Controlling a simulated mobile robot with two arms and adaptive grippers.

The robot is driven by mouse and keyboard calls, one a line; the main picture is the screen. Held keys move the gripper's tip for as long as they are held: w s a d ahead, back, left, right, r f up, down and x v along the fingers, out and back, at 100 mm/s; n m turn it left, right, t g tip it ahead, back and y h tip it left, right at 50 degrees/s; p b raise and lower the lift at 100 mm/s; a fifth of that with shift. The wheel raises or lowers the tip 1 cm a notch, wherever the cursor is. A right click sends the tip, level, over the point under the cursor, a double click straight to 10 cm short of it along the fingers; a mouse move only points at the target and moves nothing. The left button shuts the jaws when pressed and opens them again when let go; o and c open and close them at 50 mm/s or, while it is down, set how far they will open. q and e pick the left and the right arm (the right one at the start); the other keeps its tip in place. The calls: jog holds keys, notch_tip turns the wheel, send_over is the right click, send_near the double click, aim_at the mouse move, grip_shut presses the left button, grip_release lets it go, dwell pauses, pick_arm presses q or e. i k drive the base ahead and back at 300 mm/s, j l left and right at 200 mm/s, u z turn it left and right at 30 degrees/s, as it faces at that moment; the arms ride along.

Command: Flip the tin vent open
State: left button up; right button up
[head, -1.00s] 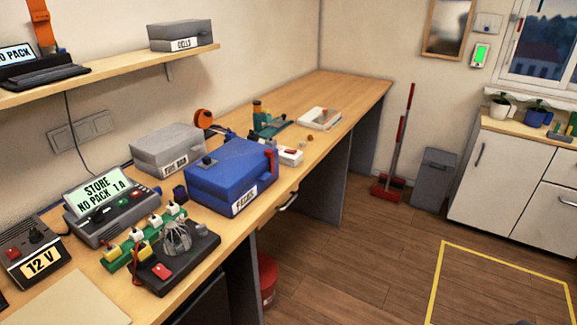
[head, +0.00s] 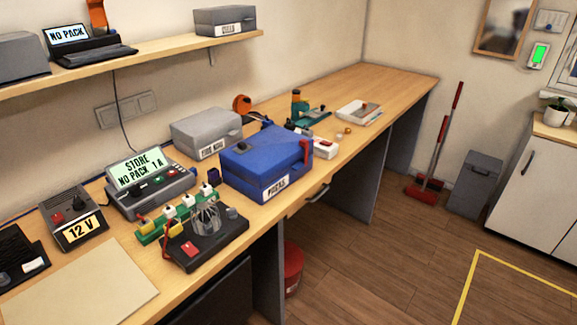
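No part named as a vent can be made out for sure. A grey tin (head: 203,138) with a hard-to-read label stands on the bench against the wall, its lid shut. A blue case (head: 262,165) stands in front of it to the right, with a small dark fitting (head: 241,147) on its shut lid and a red part at its right end. Another grey tin (head: 226,20) stands on the shelf. I cannot tell which one bears the vent. Neither of my grippers is in view.
A charger (head: 150,182) reading "STORE NO PACK 1 A", a 12 V supply (head: 73,217) and a dark board with a wire cage (head: 206,235) crowd the near bench. A red bucket (head: 293,268) stands below. The far bench (head: 375,82) and floor (head: 400,260) are largely clear.

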aim_at(243, 147)
jog(key=j+u, duration=0.5)
jog(key=i+j+u, duration=0.1)
jog(key=j+u, duration=0.35)
jog(key=l, duration=0.1)
